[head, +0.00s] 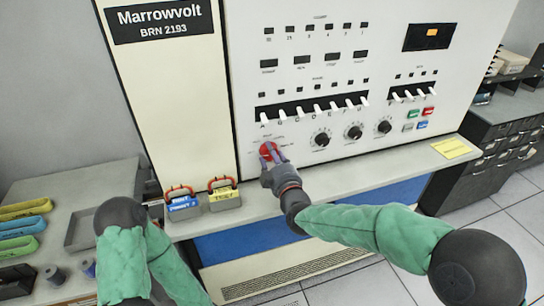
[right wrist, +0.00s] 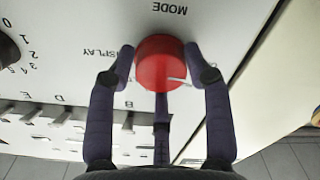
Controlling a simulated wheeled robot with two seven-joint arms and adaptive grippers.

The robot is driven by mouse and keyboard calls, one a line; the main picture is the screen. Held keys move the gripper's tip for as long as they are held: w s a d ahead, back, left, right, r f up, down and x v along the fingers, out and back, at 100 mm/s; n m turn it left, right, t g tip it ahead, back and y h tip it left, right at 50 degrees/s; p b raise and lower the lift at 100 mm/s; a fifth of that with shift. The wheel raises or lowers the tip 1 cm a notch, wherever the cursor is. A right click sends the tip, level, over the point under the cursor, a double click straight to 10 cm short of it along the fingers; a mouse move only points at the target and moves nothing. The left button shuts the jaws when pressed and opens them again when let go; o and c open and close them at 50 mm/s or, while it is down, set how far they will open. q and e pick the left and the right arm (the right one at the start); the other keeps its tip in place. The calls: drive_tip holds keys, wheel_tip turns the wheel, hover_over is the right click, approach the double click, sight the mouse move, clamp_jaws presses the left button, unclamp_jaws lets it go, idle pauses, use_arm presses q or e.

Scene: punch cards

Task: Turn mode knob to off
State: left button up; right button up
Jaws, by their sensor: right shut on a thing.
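The red mode knob (head: 267,150) is on the lower left of the white machine panel (head: 300,90). My right gripper (head: 272,158) is at the knob. In the right wrist view the knob (right wrist: 160,62) sits between the fingertips of my right gripper (right wrist: 160,70), which is shut on it from both sides. The word MODE shows beside the knob, upside down, with DISPLAY to its left. A pale pointer mark shows on the knob's edge; the label it points at is hidden. My left arm is at the lower left in the head view, its gripper not visible.
Black knobs (head: 353,131) are right of the red knob, and a row of white toggle switches (head: 316,108) is above. Two card boxes with red handles, one blue (head: 184,207) and one yellow (head: 224,193), stand on the ledge. A yellow note (head: 451,148) lies at the ledge's right.

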drive_tip(key=shift+f+n, duration=0.35)
drive_tip(key=shift+n, duration=0.25)
drive_tip(key=o, duration=1)
drive_tip(key=shift+o, duration=0.7)
drive_tip(key=shift+r, duration=0.15)
drive_tip(key=shift+s, duration=0.1)
drive_tip(key=v, duration=1.1)
drive_tip(key=shift+s+d, duration=0.2)
drive_tip(key=shift+s, duration=0.15)
